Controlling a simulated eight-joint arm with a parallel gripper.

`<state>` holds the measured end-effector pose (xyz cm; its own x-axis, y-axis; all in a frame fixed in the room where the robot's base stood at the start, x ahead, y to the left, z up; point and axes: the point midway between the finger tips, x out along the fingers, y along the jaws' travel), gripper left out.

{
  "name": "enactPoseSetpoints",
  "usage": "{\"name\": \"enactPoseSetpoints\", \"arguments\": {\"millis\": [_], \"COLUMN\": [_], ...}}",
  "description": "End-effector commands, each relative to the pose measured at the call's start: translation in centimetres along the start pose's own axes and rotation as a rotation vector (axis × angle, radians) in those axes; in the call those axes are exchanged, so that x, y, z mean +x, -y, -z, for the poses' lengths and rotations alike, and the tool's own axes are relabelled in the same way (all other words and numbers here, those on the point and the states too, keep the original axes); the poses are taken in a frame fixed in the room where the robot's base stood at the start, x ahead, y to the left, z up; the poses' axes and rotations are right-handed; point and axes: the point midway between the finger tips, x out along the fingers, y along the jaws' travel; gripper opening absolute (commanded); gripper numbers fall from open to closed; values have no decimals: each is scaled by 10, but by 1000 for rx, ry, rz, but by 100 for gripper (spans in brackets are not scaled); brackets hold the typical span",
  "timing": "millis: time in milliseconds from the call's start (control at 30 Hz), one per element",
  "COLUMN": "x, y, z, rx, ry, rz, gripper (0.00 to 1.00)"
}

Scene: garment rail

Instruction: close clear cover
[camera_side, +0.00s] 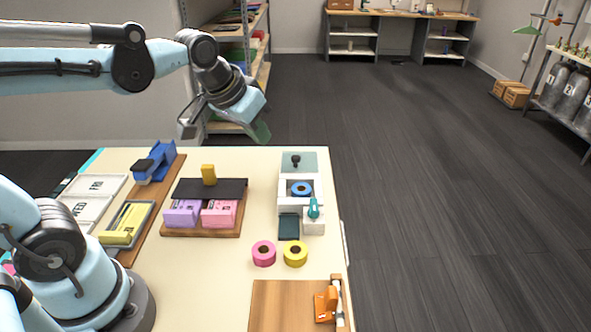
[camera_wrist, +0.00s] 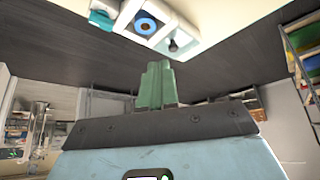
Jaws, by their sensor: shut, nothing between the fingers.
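The clear cover (camera_side: 308,159) is a greenish see-through panel with a black knob (camera_side: 295,160), at the far end of a white box (camera_side: 283,198). It lies beyond the opening, leaving a blue roll (camera_side: 301,189) inside the box uncovered. In the wrist view, the cover (camera_wrist: 185,34) and its knob (camera_wrist: 173,45) show at the top, beside the blue roll (camera_wrist: 145,25). My gripper (camera_side: 262,133) is shut and empty, raised beyond the table's far edge, left of the cover and apart from it. Its green fingers (camera_wrist: 157,85) are together in the wrist view.
A teal-handled tool (camera_side: 314,209) stands at the box's near right, beside a dark tray (camera_side: 289,227). Pink (camera_side: 263,253) and yellow (camera_side: 295,253) rolls lie nearer. A rack with purple and pink boxes (camera_side: 220,213) stands left. Tabletop between rack and white box is clear.

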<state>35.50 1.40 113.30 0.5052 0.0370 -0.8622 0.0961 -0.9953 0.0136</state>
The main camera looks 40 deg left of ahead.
Motion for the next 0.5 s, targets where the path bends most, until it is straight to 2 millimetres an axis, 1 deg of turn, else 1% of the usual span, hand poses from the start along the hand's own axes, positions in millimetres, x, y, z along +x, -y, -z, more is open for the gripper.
{"name": "enactPoseSetpoints", "arguments": {"millis": [33, 200, 400, 500], "x": [3, 19, 48, 63], "y": [2, 8, 17, 22], "z": [16, 57, 99, 114], "rx": [-15, -69, -130, -156], "ry": [16, 65, 122, 145], "rz": [8, 37, 70, 85], "gripper": [0, 0, 0, 0]}}
